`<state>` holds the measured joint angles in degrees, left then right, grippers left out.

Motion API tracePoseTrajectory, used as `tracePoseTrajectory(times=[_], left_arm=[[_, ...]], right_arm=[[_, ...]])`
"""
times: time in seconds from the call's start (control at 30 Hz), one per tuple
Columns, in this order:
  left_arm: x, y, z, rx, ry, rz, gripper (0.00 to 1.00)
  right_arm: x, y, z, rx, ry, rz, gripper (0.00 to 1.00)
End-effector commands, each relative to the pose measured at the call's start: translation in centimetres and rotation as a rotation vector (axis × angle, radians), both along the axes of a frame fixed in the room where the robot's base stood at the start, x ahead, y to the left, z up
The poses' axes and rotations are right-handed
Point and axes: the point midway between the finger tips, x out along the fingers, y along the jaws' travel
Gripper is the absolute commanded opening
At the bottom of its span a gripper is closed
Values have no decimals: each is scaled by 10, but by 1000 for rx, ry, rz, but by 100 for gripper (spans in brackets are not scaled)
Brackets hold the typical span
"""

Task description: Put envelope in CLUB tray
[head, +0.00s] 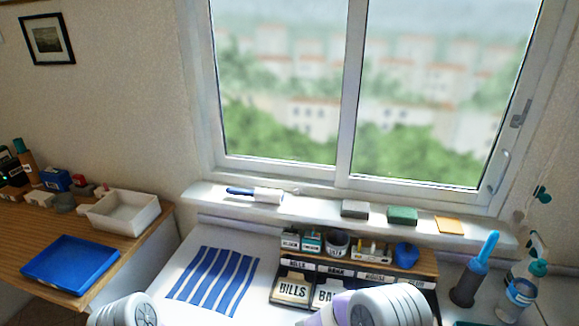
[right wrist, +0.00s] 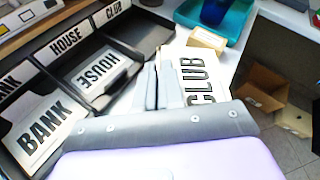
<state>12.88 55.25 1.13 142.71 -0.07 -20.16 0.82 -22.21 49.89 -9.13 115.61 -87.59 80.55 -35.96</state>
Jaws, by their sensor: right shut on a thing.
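The envelope (right wrist: 204,72) is white with CLUB printed on it, and it shows in the right wrist view. My right gripper (right wrist: 165,72) is shut on it with grey fingers. The CLUB tray (right wrist: 142,38) is the black end compartment of the organizer, up and left of the envelope, and it looks empty. Its CLUB label (right wrist: 112,12) stands at its back. The envelope appears apart from this tray, beside the front of the HOUSE tray. In the head view, my arm hides the envelope and part of the organizer (head: 340,270). My left gripper is out of view.
A HOUSE envelope (right wrist: 98,75) and a BANK envelope (right wrist: 42,128) lie in neighbouring compartments. A BILLS envelope (head: 292,290) lies at the organizer's left. A teal tray (right wrist: 236,30) and a small tan box (right wrist: 206,40) are to the right. A striped mat (head: 212,280) lies left.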

Motion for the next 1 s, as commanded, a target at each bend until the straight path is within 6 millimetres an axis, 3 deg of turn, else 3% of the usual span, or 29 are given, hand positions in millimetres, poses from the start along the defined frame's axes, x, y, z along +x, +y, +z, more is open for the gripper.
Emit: tracePoseTrajectory(times=[0.1, 0.3, 0.47, 0.7, 1.0], left_arm=[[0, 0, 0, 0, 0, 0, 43], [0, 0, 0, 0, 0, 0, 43], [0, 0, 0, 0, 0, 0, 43], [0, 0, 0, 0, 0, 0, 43], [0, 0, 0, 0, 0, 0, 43]], right_arm=[[-8, 27, -1, 0, 3, 169, 0], [-16, 54, -1, 0, -1, 337, 0], [-12, 57, 9, -2, -5, 421, 0], [5, 53, 52, -1, -8, 666, 0], [3, 57, 89, -3, -4, 913, 0]])
